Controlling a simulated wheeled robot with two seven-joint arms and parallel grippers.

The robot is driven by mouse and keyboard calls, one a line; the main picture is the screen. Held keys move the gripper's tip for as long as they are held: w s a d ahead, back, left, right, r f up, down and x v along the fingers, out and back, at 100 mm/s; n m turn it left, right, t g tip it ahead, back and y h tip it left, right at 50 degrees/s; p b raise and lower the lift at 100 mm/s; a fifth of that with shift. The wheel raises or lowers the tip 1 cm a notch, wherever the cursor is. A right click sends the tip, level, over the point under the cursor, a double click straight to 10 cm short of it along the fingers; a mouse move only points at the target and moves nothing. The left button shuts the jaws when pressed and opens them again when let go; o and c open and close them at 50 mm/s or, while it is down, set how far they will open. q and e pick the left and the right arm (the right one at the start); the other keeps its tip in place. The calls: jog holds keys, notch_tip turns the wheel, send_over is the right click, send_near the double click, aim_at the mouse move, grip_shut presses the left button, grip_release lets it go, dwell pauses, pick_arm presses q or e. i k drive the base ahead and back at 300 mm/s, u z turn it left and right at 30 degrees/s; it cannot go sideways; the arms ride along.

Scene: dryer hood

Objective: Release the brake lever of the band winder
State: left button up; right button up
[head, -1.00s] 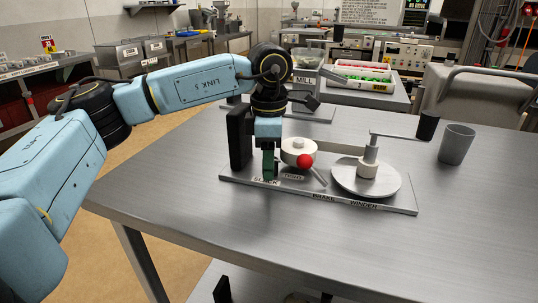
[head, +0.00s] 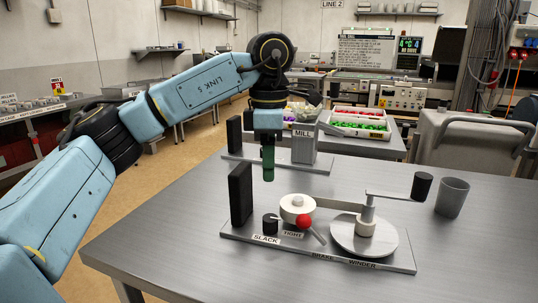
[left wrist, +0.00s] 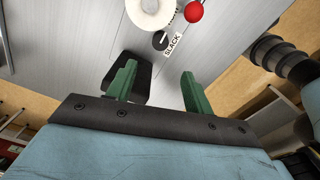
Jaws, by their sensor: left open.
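The band winder stands on a grey base plate (head: 300,252) on the table, with labels SLACK, TIGHT and BRAKE WINDER on its front edge. The red ball knob (head: 304,221) sits in front of a cream drum (head: 296,204), nearer TIGHT than SLACK; a short grey rod (head: 317,236) slants beside it. A small black cylinder (head: 270,223) stands behind SLACK. My left gripper (head: 268,178) points down, open and empty, above and left of the drum. In the left wrist view its green fingers (left wrist: 158,80) are spread, with the red knob (left wrist: 194,11) beyond them. My right gripper is out of view.
A tall black block (head: 240,193) stands at the plate's left end. A crank with a black handle (head: 422,186) rises over the grey disc (head: 363,238) at the right. A grey cup (head: 452,197) stands right of it. The MILL unit (head: 304,146) is behind. The front table is clear.

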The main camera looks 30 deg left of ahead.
aim_at(312, 230)
jog(key=k, duration=1.5)
